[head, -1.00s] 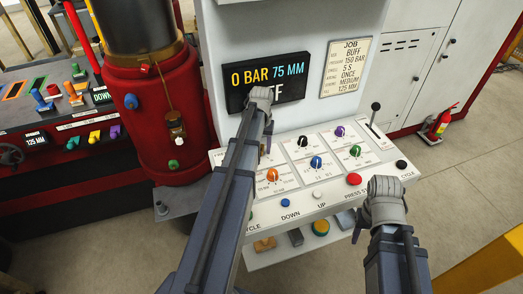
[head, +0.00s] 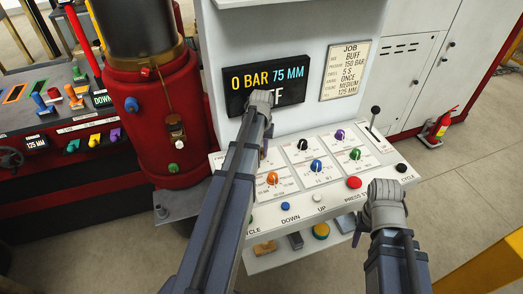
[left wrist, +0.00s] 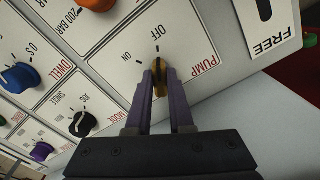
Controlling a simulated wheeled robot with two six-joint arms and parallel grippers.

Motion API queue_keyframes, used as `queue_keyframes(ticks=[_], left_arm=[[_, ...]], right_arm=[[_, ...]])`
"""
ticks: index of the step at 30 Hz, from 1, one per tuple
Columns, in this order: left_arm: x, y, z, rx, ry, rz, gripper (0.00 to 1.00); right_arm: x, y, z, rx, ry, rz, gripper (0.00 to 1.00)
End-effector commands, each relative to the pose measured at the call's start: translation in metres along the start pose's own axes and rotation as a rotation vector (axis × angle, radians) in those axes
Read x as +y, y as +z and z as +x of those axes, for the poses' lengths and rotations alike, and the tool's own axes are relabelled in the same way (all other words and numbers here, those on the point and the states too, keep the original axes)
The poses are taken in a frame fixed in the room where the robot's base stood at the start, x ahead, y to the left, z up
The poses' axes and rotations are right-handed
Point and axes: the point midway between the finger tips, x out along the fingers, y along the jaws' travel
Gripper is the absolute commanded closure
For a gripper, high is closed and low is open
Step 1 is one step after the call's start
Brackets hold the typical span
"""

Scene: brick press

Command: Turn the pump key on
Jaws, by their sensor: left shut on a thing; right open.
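The pump key (left wrist: 160,70) is a small brass-coloured key on the PUMP panel, with OFF and ON marks beside it in the left wrist view. Its tip is near the OFF mark. My left gripper (left wrist: 166,80) has its two purple fingers closed around the key, one on each side. My right gripper (head: 362,225) is open and empty, in front of the console's right front edge.
The sloped console carries several coloured knobs, a red button (head: 353,182) and a lever (head: 374,115). The display (head: 268,79) above it reads 0 BAR, 75 MM. A red cylinder (head: 165,120) stands to the left. Open floor lies to the right.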

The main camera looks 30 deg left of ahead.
Motion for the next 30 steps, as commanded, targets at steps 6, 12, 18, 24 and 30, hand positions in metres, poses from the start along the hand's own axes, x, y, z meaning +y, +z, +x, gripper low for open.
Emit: queue_keyframes(ticks=[6, 12, 18, 24, 30], left_arm=[[0.0, 0.0001, 0.0, 0.0, 0.0, -0.04, 1.0], [0.0003, 0.0, 0.0, 0.0, 0.0, -0.161, 1.0], [0.0005, 0.0, 0.0, 0.0, 0.0, -0.342, 1.0], [0.0008, -0.0002, 0.0, 0.0, 0.0, -0.533, 1.0], [0.001, -0.0004, 0.0, 0.0, 0.0, -0.711, 1.0]], right_arm=[[0.0, 0.0, 0.0, 0.0, 0.0, 0.0, 0.5], [0.0, 0.0, 0.0, 0.0, 0.0, 0.0, 0.5], [0.0, 0.0, 0.0, 0.0, 0.0, 0.0, 0.5], [0.0, 0.0, 0.0, 0.0, 0.0, 0.0, 0.5], [0.0, 0.0, 0.0, 0.0, 0.0, 0.0, 0.5]])
